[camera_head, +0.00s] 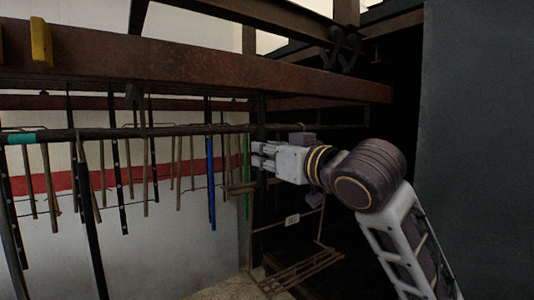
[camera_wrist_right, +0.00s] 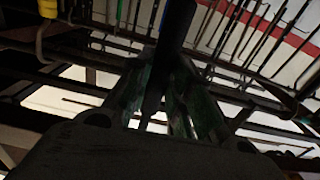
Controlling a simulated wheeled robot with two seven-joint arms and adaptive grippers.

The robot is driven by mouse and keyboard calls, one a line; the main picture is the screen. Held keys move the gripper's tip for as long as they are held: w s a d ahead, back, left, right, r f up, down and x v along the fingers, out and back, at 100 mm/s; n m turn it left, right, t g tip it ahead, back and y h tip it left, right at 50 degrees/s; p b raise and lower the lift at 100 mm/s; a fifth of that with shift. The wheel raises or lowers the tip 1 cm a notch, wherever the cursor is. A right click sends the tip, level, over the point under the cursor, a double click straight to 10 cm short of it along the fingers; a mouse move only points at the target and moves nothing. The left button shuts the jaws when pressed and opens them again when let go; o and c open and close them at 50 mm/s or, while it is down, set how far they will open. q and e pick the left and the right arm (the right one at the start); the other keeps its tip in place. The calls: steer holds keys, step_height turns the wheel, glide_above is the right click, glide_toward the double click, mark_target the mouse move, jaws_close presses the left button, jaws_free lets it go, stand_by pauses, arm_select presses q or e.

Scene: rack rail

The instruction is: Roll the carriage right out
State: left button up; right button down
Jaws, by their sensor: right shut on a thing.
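My right gripper (camera_head: 262,158) reaches in from the right in the head view, at the level of a long dark horizontal rail (camera_head: 180,131). It is shut on a dark upright bar (camera_head: 261,118) that hangs from under the rusty beam. In the right wrist view the dark bar (camera_wrist_right: 178,24) runs down between the two fingers (camera_wrist_right: 165,95). The fingers hide the held part. I cannot clearly make out the carriage's outline or whether this bar belongs to it. My left gripper is not in view.
A rusty beam (camera_head: 200,66) runs above the rail. Several thin bars hang from the rail on the left, with a blue strip (camera_head: 211,180) and a green strip (camera_head: 246,175) near my gripper. A labelled wire frame (camera_head: 300,272) is below. A grey panel (camera_head: 480,130) stands right.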

steer(key=shift+s+a+r+p, duration=0.15)
steer(key=shift+a+r+p, duration=0.1)
steer(key=shift+r+p, duration=0.1)
stand_by(0.7)
steer(key=c, duration=1.7)
jaws_free()
steer(key=o, duration=0.5)
steer(key=shift+w+a+f, duration=0.2)
steer(key=shift+a, duration=0.35)
steer(key=shift+o, duration=1.2)
steer(key=o, duration=0.5)
steer(key=shift+s+d, duration=0.1)
steer(key=shift+d, duration=0.15)
steer(key=shift+o, duration=1.1)
steer(key=shift+f, duration=0.1)
steer(key=shift+d, duration=0.1)
